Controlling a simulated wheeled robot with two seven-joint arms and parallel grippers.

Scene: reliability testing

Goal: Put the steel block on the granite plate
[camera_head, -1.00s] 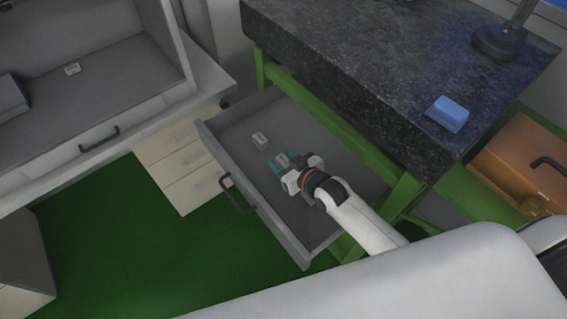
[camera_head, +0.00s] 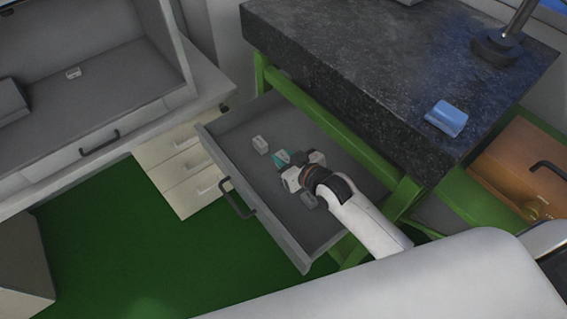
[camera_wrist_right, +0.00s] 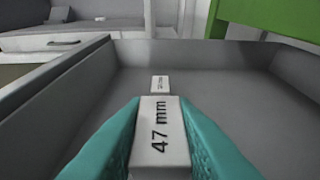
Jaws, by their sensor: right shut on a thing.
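My right gripper (camera_head: 283,158) is over the open drawer, with its teal fingers shut on a light steel block. In the right wrist view this block (camera_wrist_right: 160,135) is marked "47 mm" and sits between both fingers. In the head view the gripper mostly hides it. A second small light block (camera_head: 260,145) lies on the drawer floor just beyond the gripper; it also shows in the right wrist view (camera_wrist_right: 160,84), its marking too small to read. The dark speckled granite plate (camera_head: 370,65) is on the green-framed bench, above and right of the drawer. My left gripper is not in view.
The grey drawer (camera_head: 285,240) has raised walls and stands out beneath the plate. A blue object (camera_head: 446,117) sits near the plate's front right, and a stand base (camera_head: 497,45) behind it. Much of the plate is bare. Another small block (camera_head: 73,73) lies in the left cabinet.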

